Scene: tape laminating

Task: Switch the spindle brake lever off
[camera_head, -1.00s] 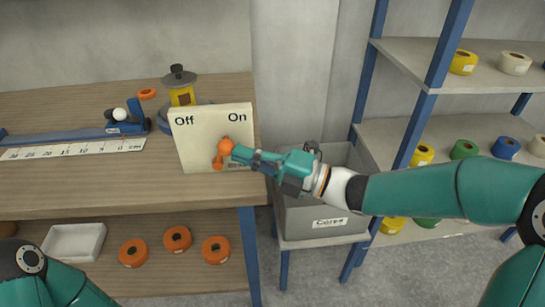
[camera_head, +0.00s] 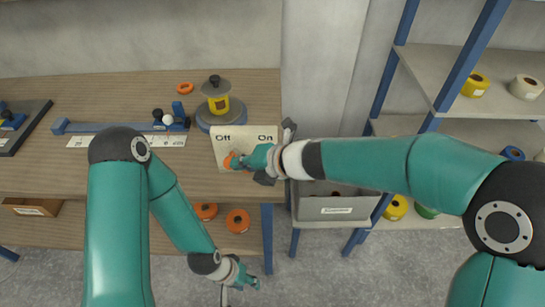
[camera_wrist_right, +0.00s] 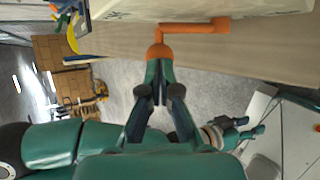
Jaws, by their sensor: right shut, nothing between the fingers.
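A cream panel (camera_head: 219,146) stands on the bench, marked Off at its left and On at its right. Its orange lever (camera_head: 232,161) shows on the Off side, below the word Off, partly hidden by my right gripper (camera_head: 241,161). In the right wrist view the lever (camera_wrist_right: 195,27) has a crank arm along the panel and a knob (camera_wrist_right: 159,50) sticking out. My right gripper (camera_wrist_right: 157,66) is shut and empty, its tips at the knob. My left gripper (camera_head: 240,287) is low in front of the bench, away from the panel, and looks open and empty.
A yellow and grey spindle unit (camera_head: 219,103) stands behind the panel. A grey bin (camera_head: 335,211) stands right of the bench, before shelves (camera_head: 440,70) with tape rolls. Orange rolls (camera_head: 238,221) lie on the lower shelf.

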